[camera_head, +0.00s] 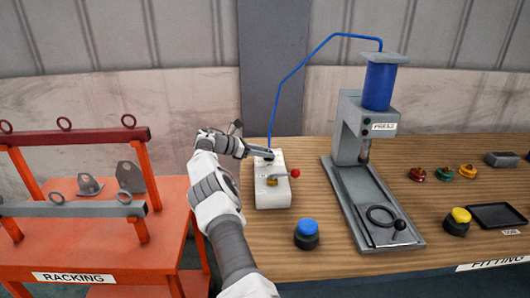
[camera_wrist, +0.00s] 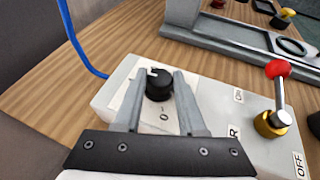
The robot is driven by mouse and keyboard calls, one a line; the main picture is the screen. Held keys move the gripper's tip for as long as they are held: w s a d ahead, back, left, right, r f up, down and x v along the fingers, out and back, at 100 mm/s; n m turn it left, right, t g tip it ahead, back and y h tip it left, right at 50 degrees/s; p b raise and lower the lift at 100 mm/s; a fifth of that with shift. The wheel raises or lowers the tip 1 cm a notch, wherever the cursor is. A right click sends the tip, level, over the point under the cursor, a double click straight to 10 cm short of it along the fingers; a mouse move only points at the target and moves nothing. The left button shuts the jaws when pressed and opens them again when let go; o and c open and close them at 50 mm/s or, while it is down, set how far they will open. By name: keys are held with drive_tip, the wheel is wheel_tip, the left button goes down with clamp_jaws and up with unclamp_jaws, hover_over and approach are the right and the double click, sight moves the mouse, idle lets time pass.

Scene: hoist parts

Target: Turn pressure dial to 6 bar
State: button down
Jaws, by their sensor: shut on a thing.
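The pressure dial (camera_wrist: 158,84) is a black round knob with a white mark on top, set on the white control box (camera_head: 272,199). In the wrist view my gripper (camera_wrist: 160,86) has its two grey fingers on either side of the knob, shut on it. A "0" is printed on the box just in front of the knob; other scale figures are hidden or too small to read. In the head view my gripper (camera_head: 268,154) is over the far end of the box and hides the dial.
A red-knobbed lever (camera_wrist: 277,70) on a brass base stands on the same box, near an OFF label. A blue hose (camera_head: 276,100) runs from the box to the press (camera_head: 364,130). A blue button (camera_head: 306,234) stands in front. An orange rack (camera_head: 165,248) is at left.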

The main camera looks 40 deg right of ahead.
drive_tip(key=shift+s+d, duration=0.1)
idle(0.3)
drive_tip(key=shift+c, duration=2.4)
unclamp_jaws()
drive_tip(key=p+v, duration=0.2)
drive_tip(key=v, duration=1)
